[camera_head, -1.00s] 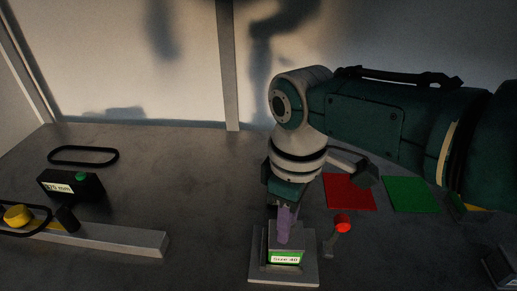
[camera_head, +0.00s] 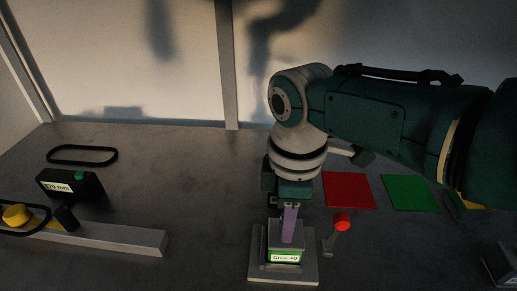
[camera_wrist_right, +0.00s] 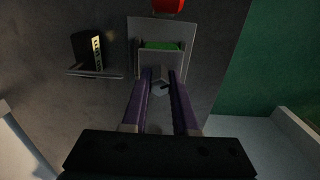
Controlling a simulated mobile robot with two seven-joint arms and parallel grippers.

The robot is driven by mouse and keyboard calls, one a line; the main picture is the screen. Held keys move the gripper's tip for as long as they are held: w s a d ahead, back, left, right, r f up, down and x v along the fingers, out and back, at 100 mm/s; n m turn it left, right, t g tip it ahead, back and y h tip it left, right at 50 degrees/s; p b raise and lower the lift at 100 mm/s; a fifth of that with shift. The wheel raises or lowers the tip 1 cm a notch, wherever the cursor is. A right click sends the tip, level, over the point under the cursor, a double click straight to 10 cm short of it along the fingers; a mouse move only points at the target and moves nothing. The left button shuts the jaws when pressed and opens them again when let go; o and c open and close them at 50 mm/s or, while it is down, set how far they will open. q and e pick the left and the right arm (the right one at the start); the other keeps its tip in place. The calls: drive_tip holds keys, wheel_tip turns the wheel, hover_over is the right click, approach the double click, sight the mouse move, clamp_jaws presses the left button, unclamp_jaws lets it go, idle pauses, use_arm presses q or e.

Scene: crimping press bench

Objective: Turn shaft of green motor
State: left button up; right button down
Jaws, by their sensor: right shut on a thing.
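The motor unit (camera_head: 285,257) stands on a grey base plate (camera_head: 256,275) at the lower middle of the head view. It has a green-edged label reading "Size 40". Its green part (camera_wrist_right: 162,45) also shows in the right wrist view. My right gripper (camera_head: 288,238) points down onto the top of the unit, with purple fingers. In the right wrist view the fingertips close on a small grey shaft (camera_wrist_right: 161,87), partly hidden between them. My left gripper is not in view.
A red-knobbed lever (camera_head: 342,222) stands just right of the unit. Red (camera_head: 349,190) and green (camera_head: 410,193) mats lie behind it. At left are a black "75 mm" box (camera_head: 70,186), a black belt (camera_head: 82,155) and a grey rail (camera_head: 120,238).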

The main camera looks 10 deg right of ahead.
drive_tip(key=c, duration=0.7)
unclamp_jaws()
wheel_tip(320, 180, up, 9)
drive_tip(key=p, duration=0.3)
drive_tip(key=shift+w+f, duration=0.1)
drive_tip(key=shift+f, duration=0.05)
drive_tip(key=shift+r, duration=0.65)
